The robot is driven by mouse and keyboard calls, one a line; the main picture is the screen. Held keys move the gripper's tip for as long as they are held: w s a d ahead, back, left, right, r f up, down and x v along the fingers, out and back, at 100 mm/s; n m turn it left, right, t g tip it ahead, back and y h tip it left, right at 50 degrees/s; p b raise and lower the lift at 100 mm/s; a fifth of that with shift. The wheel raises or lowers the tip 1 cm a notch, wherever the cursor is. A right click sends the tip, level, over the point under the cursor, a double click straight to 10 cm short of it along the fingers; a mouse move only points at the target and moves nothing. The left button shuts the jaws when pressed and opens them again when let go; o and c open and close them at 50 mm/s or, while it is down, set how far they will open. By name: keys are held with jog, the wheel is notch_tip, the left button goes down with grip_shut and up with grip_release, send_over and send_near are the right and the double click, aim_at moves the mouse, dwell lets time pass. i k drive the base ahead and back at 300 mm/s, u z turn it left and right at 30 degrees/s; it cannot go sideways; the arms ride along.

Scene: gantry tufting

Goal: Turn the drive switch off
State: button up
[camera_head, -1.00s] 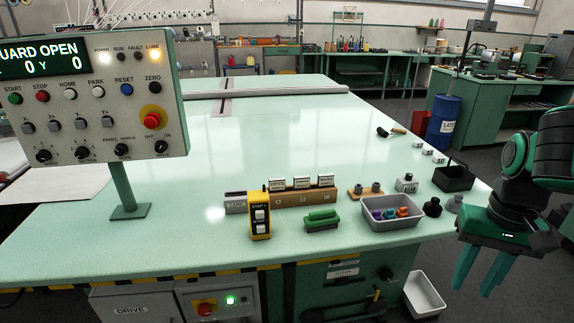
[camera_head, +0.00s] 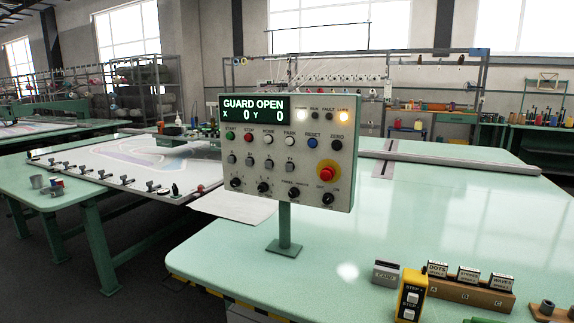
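The control panel (camera_head: 290,155) stands on a post on the green table, and its display (camera_head: 255,109) reads GUARD OPEN, X 0, Y 0. A black rotary knob (camera_head: 327,199) at its lower right has small OFF and ON labels. I cannot read a drive label on it, and its exact setting is too small to tell. Beside it are several more black knobs, including one under small PANEL lettering (camera_head: 294,193). A red mushroom button (camera_head: 326,174) on a yellow ring sits above. The cabinet front marked DRIVE is out of view now. My gripper is not in view.
A yellow two-button box (camera_head: 411,296) and a wooden block of labelled stamps (camera_head: 470,290) stand on the table (camera_head: 370,230) at the right. A long frame table (camera_head: 90,205) stands at left. The tabletop around the panel post is mostly clear.

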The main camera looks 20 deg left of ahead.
aim_at(328, 199)
jog(key=z, duration=1.4)
jog(key=k, duration=1.25)
jog(key=u, duration=1)
jog(key=i, duration=1)
jog(key=z, duration=0.05)
